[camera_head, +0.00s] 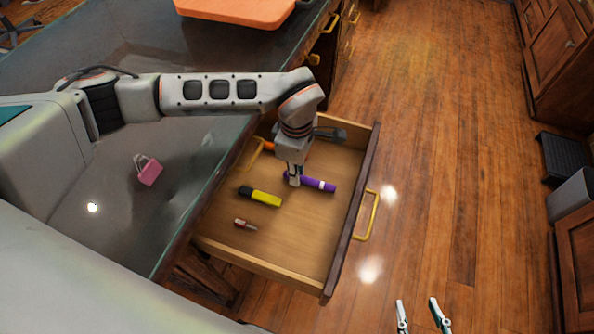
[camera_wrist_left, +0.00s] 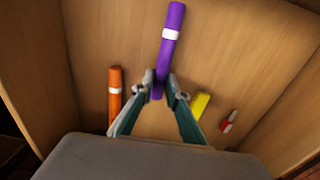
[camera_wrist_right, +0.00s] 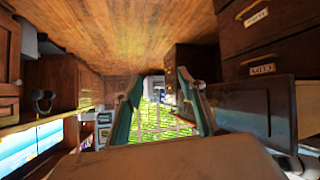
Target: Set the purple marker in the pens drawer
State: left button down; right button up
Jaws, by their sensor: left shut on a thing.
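The purple marker (camera_head: 322,185), with a white band, is inside the open wooden drawer (camera_head: 290,228), close to its floor. I cannot tell whether it touches the floor. My left gripper (camera_head: 293,180) reaches down into the drawer and is shut on the marker near one end. In the left wrist view, the marker (camera_wrist_left: 172,30) points away from between the fingertips (camera_wrist_left: 159,84). My right gripper (camera_head: 420,303) is over the floor at the lower right. In the right wrist view its fingers (camera_wrist_right: 161,84) stand apart with nothing between them.
The drawer also holds a yellow marker (camera_head: 261,196), a small red-and-white item (camera_head: 245,224) and an orange marker (camera_wrist_left: 115,92). A pink padlock-like item (camera_head: 149,171) lies on the glass-topped desk (camera_head: 195,150). An orange board (camera_head: 240,10) lies at the back. The wooden floor (camera_head: 440,150) at right is clear.

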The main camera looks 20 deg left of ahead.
pick_arm(q)
jog(key=shift+f, duration=0.15)
jog(key=c, duration=2)
grip_release()
pick_arm(e)
jog(key=shift+s+d+f, duration=0.1)
jog(key=shift+s+f, duration=0.25)
jog(key=shift+f, duration=0.05)
pick_arm(q)
jog(key=r, duration=0.2)
jog(key=r+p, duration=0.1)
jog(key=r, duration=0.2)
jog(key=shift+w+r+p, duration=0.2)
jog(key=shift+r+p, duration=0.1)
jog(key=r+p, duration=0.1)
jog(key=r, duration=0.5)
jog(key=shift+s+r+p, duration=0.2)
jog(key=shift+r+p, duration=0.2)
pick_arm(e)
jog(key=shift+s+d+h, duration=0.3)
jog(key=shift+s+d, duration=0.05)
jog(key=shift+d, duration=0.35)
jog(key=shift+w+r, duration=0.15)
jog(key=shift+w, duration=0.05)
